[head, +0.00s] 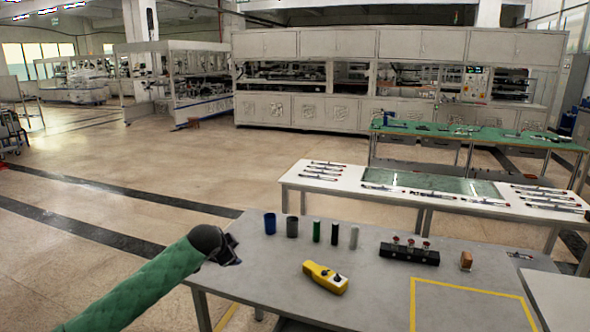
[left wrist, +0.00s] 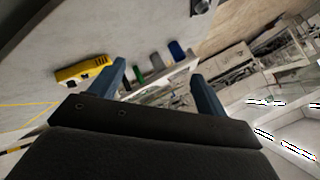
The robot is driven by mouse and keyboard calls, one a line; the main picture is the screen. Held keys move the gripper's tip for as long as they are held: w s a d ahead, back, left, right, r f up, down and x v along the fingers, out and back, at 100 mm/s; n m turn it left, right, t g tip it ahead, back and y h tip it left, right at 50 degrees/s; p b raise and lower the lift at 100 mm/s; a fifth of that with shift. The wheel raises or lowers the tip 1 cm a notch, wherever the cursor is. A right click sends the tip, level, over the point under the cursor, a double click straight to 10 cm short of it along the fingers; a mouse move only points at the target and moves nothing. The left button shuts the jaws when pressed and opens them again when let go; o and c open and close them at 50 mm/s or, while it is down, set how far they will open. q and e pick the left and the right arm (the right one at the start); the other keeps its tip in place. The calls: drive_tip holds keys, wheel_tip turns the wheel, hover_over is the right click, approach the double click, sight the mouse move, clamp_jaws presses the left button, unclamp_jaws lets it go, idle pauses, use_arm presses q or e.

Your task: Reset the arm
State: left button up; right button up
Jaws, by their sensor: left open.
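My left gripper (head: 232,250) is at the end of the green-sleeved left arm, over the left edge of the grey table (head: 370,275). In the left wrist view its two blue-grey fingers (left wrist: 162,90) stand wide apart with nothing between them. It is apart from the objects on the table. My right gripper is in neither view.
A yellow device (head: 325,278) lies on the table. Behind it stand a blue cup (head: 270,223), a grey cup (head: 292,227) and several small cylinders. A black block with red-topped parts (head: 409,252) and an orange-brown piece (head: 466,260) are farther right. The yellow-taped area (head: 470,305) is bare.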

use_arm(q)
drive_tip(key=s+a+f+n+y, duration=0.1)
drive_tip(key=s+f+n, duration=0.2)
drive_tip(key=f, duration=1.1)
drive_tip(key=s+a+f+n, duration=0.2)
drive_tip(key=s+f+n, duration=0.1)
drive_tip(key=f, duration=1)
drive_tip(key=s+f+n+g, duration=0.2)
drive_tip(key=s+f+g, duration=0.1)
drive_tip(key=s+f, duration=1.45)
drive_tip(key=s+d+f+g, duration=0.1)
drive_tip(key=s+f, duration=0.6)
drive_tip(key=s, duration=0.5)
drive_tip(key=s+d+f+n+g, duration=0.1)
drive_tip(key=s+d+f+g, duration=0.1)
drive_tip(key=s+f, duration=0.5)
drive_tip(key=s+d+f+g, duration=0.2)
drive_tip(key=s+f, duration=0.4)
drive_tip(key=s, duration=1.2)
drive_tip(key=shift+s+d+f+n, duration=0.15)
drive_tip(key=shift+s+f+n, duration=0.15)
drive_tip(key=shift+f, duration=0.1)
